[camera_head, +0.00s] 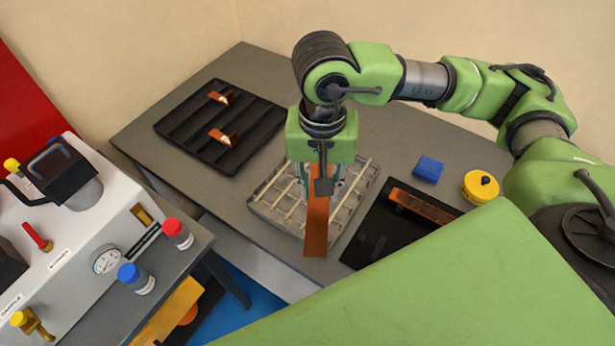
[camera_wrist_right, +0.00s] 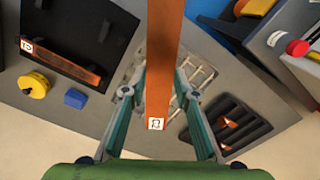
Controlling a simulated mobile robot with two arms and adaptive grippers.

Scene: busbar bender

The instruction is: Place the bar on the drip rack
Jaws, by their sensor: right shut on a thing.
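The flat copper bar (camera_head: 316,232) hangs from my right gripper (camera_head: 319,190), which is shut on it. The drip rack (camera_head: 262,206), a shallow tray with pale rods across it, lies behind and below the bar in the head view. The bar's near end reaches past the rack's front edge; the gap in height is hard to tell. In the right wrist view, the bar (camera_wrist_right: 165,45) runs between the fingers, with a small white marked label at its end, and covers part of the rack (camera_wrist_right: 196,76). My left gripper is not in view.
A black slotted tray (camera_head: 184,149) with two bent copper pieces stands back left. A black tray (camera_head: 384,243) with another copper bar (camera_head: 425,206) lies right of the rack. A blue sponge (camera_head: 428,168) and yellow tin (camera_head: 480,187) sit behind it. A machine (camera_head: 75,240) stands left.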

